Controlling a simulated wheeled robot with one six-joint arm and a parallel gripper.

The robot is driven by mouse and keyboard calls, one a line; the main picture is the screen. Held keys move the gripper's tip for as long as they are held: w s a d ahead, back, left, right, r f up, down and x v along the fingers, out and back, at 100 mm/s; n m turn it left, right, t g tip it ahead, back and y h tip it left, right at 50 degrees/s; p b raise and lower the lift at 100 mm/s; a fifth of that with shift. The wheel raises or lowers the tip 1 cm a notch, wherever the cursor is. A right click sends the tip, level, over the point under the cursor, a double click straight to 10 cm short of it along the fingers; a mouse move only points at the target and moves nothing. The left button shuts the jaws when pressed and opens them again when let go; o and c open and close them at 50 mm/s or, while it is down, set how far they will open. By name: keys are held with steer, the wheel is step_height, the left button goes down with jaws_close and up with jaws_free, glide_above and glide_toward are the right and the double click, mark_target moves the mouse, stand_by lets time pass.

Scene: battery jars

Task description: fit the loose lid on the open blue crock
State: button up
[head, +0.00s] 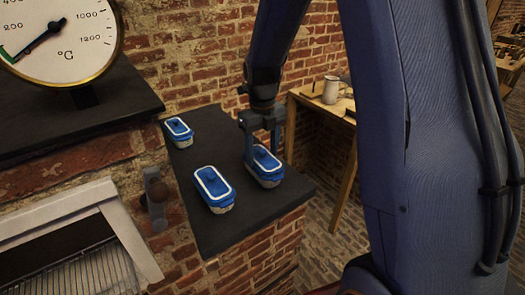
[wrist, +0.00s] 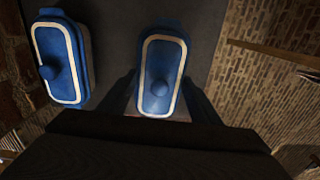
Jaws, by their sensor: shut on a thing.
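A blue lid (head: 271,158) with a white border and a round knob is under my gripper (head: 261,143). My gripper is shut on its knob. The lid is over a blue crock (head: 267,182) with a pale base, lined up with it; I cannot tell whether any gap is left between them. In the wrist view, the lid (wrist: 162,58) is straight ahead of my gripper (wrist: 160,100), with its knob between the fingers. The inside of the crock is hidden.
Another blue crock (head: 214,190) stands to the left, with a knobbed lid in the wrist view (wrist: 58,70). A third blue piece (head: 178,132) sits at the back left of the dark slab (head: 222,238). A wooden table with a jug (head: 331,89) stands behind to the right.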

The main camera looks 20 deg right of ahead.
steer(key=shift+s+f, duration=0.1)
steer(key=shift+f, duration=0.5)
steer(key=o, duration=1.2)
steer(key=shift+s+f, duration=0.1)
steer(key=shift+f, duration=0.1)
